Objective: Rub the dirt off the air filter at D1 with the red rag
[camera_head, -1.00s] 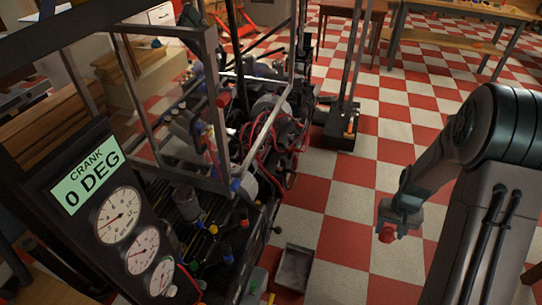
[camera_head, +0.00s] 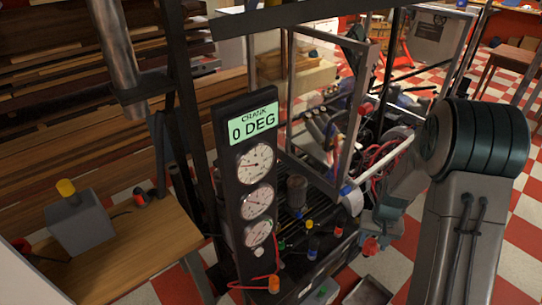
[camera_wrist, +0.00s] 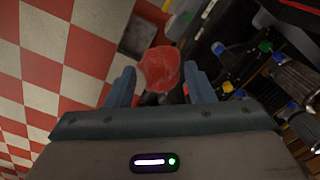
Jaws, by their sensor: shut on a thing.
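My gripper (camera_wrist: 160,86) is shut on the red rag (camera_wrist: 160,68), a crumpled bundle between the fingertips in the wrist view. In the head view the rag (camera_head: 371,246) hangs below my gripper (camera_head: 374,234), beside the right side of the engine rig. A grey ribbed cylinder (camera_head: 297,192) stands upright on the rig, left of the rag; it may be the air filter. A similar ribbed cylinder (camera_wrist: 298,78) shows at the right of the wrist view, apart from the rag. I cannot read a D1 label or make out dirt.
A gauge panel (camera_head: 255,190) reading CRANK 0 DEG stands in front of the rig. A metal frame (camera_head: 330,160) with clear panes rises above it. Coloured knobs (camera_head: 311,253) stick up nearby. A grey tray (camera_head: 368,292) lies on the checkered floor. A wooden bench (camera_head: 130,250) stands left.

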